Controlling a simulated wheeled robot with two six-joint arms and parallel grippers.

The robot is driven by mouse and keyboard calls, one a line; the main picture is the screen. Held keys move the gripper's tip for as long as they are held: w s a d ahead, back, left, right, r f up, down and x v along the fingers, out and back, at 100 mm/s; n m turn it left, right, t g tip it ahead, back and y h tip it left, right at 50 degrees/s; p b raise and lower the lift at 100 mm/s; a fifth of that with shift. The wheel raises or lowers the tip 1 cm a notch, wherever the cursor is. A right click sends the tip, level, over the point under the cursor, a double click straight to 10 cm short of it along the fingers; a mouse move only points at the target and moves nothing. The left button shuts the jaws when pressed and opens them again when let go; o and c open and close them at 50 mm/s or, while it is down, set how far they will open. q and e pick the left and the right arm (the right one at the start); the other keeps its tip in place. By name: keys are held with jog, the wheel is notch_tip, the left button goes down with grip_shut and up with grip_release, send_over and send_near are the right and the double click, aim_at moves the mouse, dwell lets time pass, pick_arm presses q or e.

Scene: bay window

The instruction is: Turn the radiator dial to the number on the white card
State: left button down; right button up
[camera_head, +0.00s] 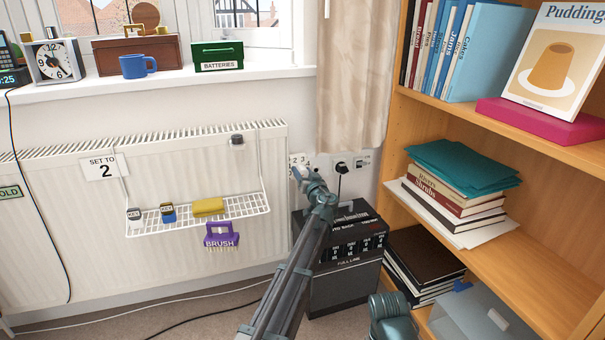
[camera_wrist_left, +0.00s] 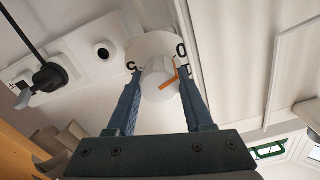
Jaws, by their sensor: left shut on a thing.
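The white card (camera_head: 104,168) hangs on the radiator (camera_head: 60,240) and reads "SET TO 2". The dial is a white knob (camera_wrist_left: 157,76) with an orange mark, in front of a round white plate (camera_wrist_left: 152,45) with black figures. My left gripper (camera_wrist_left: 160,84) has a finger on each side of the knob and is shut on it. The orange mark slants up to the right in the left wrist view; I cannot tell which number it points at. In the head view my left gripper (camera_head: 306,180) hides the knob; figures 2 and 3 show just above.
A dark box (camera_head: 345,290) stands below. A bookshelf (camera_head: 395,110) stands right. A black plug (camera_wrist_left: 50,76) is near the dial.

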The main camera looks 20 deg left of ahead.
pick_arm(q)
jog(key=m, duration=0.8)
jog(key=shift+d+m, duration=0.1)
jog(key=shift+m, duration=0.2)
jog(key=m, duration=0.4)
jog(key=shift+f, duration=0.15)
jog(key=shift+m, duration=2.2)
jog(key=c, duration=0.6)
grip_release()
jog(key=v, duration=1.4)
jog(key=shift+w, duration=0.1)
